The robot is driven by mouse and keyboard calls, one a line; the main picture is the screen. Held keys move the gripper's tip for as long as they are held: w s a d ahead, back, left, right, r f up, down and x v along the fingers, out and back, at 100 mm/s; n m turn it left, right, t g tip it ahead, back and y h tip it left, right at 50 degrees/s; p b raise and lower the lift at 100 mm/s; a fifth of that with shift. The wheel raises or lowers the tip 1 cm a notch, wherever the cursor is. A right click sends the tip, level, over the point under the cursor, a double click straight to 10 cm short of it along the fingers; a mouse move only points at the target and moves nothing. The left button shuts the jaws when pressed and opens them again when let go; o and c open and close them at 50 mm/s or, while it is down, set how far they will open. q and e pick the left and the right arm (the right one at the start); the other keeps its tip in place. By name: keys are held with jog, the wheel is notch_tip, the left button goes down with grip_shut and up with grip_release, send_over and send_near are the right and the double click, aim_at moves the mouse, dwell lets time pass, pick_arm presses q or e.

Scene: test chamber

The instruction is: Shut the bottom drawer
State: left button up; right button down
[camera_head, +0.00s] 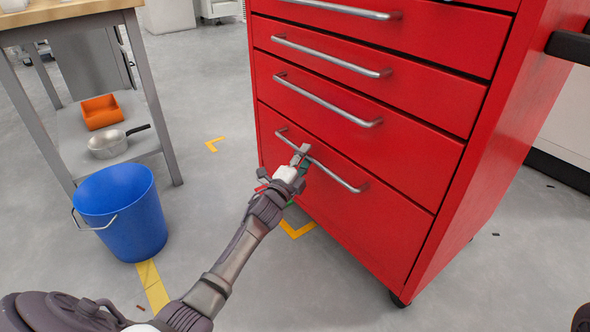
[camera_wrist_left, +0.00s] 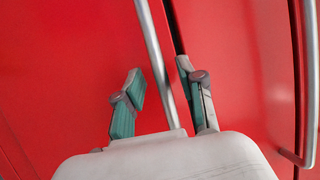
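The bottom drawer (camera_head: 345,222) is the tall lowest front of the red cabinet. Its front looks flush with the fronts above, with no visible gap. Its silver bar handle (camera_head: 340,178) runs across the upper part. My left gripper (camera_head: 300,160) is at the left part of this handle. In the left wrist view, the handle bar (camera_wrist_left: 152,42) passes between the two green-grey fingers of my left gripper (camera_wrist_left: 162,95). The fingers are apart, one on each side of the bar, and do not look clamped on it. My right gripper is not in view.
Several more drawers (camera_head: 370,85) with bar handles are above. A blue bucket (camera_head: 125,215) stands on the floor at left. Beside it, a table's lower shelf (camera_head: 75,150) holds an orange bin (camera_head: 101,111) and a metal pan (camera_head: 108,145).

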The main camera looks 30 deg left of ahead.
pick_arm(q)
jog(key=s+f, duration=0.2)
jog(key=s, duration=0.8)
jog(key=shift+s, duration=0.4)
